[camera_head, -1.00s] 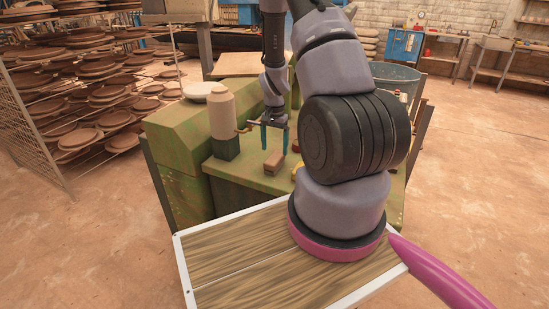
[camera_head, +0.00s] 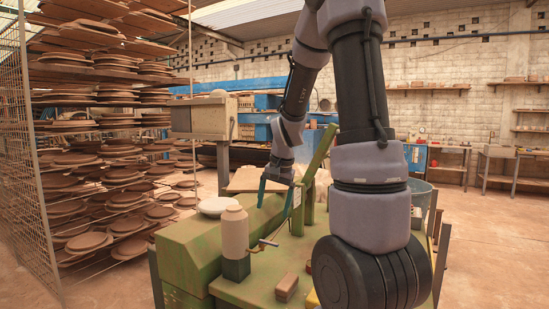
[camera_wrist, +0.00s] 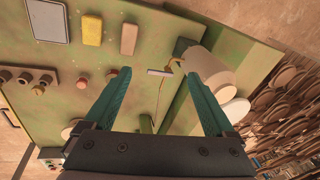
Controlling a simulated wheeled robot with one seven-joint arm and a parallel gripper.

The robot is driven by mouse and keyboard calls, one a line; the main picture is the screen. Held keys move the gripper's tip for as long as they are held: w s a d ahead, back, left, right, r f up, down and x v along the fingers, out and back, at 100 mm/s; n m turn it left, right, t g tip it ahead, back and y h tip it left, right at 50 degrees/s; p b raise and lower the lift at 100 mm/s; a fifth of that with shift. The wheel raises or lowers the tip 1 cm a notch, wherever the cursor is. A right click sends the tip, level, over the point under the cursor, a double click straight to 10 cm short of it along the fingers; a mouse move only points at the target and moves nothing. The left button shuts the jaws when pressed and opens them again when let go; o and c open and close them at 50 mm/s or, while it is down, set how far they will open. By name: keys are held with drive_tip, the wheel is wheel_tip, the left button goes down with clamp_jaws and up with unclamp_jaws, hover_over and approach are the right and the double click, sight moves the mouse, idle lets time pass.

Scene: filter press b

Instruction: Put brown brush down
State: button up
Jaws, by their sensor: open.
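The brown brush (camera_head: 286,288), a small brown block, lies on the green machine top (camera_head: 255,290). It also shows in the wrist view (camera_wrist: 129,39) beside a yellow block (camera_wrist: 92,30). My gripper (camera_head: 275,190) is open, with nothing between its teal fingers. In the head view it is above and behind the brush, apart from it. In the wrist view the open fingers (camera_wrist: 157,66) are near the camera, and the brush lies clear beyond them.
A cream cylinder (camera_head: 234,232) on a dark base with a crank handle stands left of the brush. A white round plate (camera_head: 217,206) sits on the green casing. A green upright lever (camera_head: 320,152) stands close to my arm. Racks of brown discs (camera_head: 110,150) fill the left.

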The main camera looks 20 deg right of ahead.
drive_tip(key=s+a+r+n+t, duration=0.2)
drive_tip(key=s+a+r, duration=0.1)
drive_tip(key=s+r, duration=0.6)
drive_tip(key=s+a+r+n+t+y, duration=0.1)
drive_tip(key=s+a+r, duration=0.3)
drive_tip(key=s+r, duration=0.4)
drive_tip(key=shift+s+a+r+n+t, duration=0.3)
drive_tip(key=shift+r+n+t, duration=0.25)
drive_tip(key=shift+t, duration=0.25)
drive_tip(key=shift+o, duration=0.5)
drive_tip(key=shift+d, duration=0.1)
